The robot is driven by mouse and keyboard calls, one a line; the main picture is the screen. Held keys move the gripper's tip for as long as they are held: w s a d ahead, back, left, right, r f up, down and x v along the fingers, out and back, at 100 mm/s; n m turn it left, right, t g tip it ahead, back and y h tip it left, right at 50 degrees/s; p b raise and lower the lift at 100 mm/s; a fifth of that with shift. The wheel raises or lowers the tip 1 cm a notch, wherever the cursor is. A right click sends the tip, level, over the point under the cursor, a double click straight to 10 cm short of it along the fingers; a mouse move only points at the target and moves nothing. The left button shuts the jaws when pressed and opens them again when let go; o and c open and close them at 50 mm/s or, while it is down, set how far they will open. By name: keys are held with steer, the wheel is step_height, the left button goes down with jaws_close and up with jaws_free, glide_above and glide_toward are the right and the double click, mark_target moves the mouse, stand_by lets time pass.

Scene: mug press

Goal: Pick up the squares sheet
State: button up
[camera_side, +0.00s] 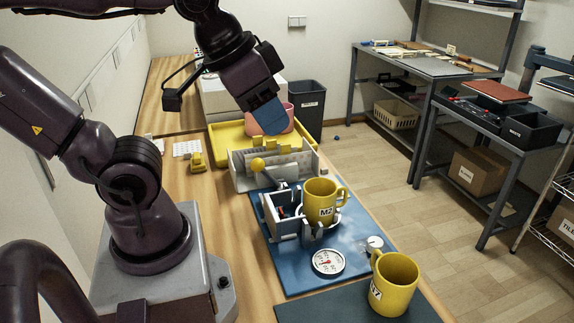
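My gripper (266,108) is above the far end of the bench, over the pink container in the yellow tray. A flat blue piece shows at its tip; I cannot tell whether this is part of the fingers or something held, nor whether the fingers are open. A small white sheet with a faint grid of marks (187,148) lies flat on the wood, left of the yellow tray. It may be the squares sheet, but the pattern is too small to be sure. My gripper is apart from it, higher and to the right.
A yellow tray (228,136) holds a pink container (283,126). A grey slotted rack (240,178) stands in front. The mug press (285,222) holds a yellow mug (322,190) on a blue mat (300,277). Another yellow mug (396,281) stands at front right. A yellow tool (197,161) lies beside the white sheet.

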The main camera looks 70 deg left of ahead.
steer(key=o, duration=0.5)
steer(key=shift+c, duration=0.2)
steer(key=n+g+y, duration=0.5)
steer(key=n+g, duration=0.1)
steer(key=n, duration=1.2)
glide_toward(286, 146)
steer(key=shift+h, duration=0.3)
steer(key=x, duration=1)
steer(key=shift+a, duration=0.35)
